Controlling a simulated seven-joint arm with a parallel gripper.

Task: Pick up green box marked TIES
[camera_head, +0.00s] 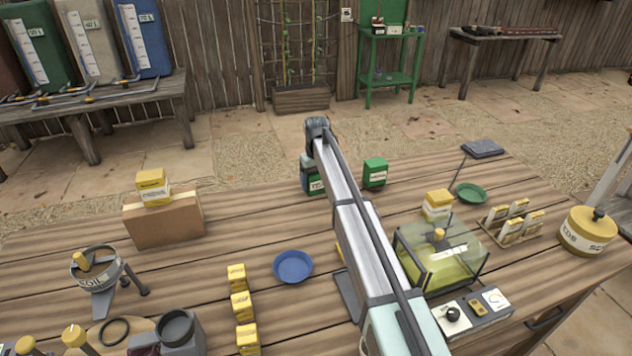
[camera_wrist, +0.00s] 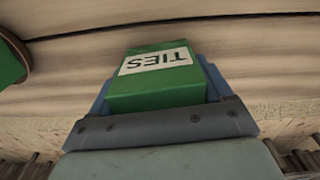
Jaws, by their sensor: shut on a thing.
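The green box marked TIES (camera_wrist: 158,78) is between the fingers of my gripper (camera_wrist: 160,88) in the wrist view. Its white label reads upside down there. My gripper is shut on it, with blue-grey fingers along both sides. In the head view my gripper (camera_head: 307,172) is at the far edge of the wooden table, and the held box (camera_head: 316,185) shows partly behind my arm. Whether its base touches the table cannot be told.
Another green box (camera_head: 375,172) stands just right of my gripper. A cardboard box (camera_head: 165,220) with a yellow box (camera_head: 153,187) on top stands left. A blue dish (camera_head: 293,267) lies nearer, and a clear-lidded case (camera_head: 440,252) is right of my arm.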

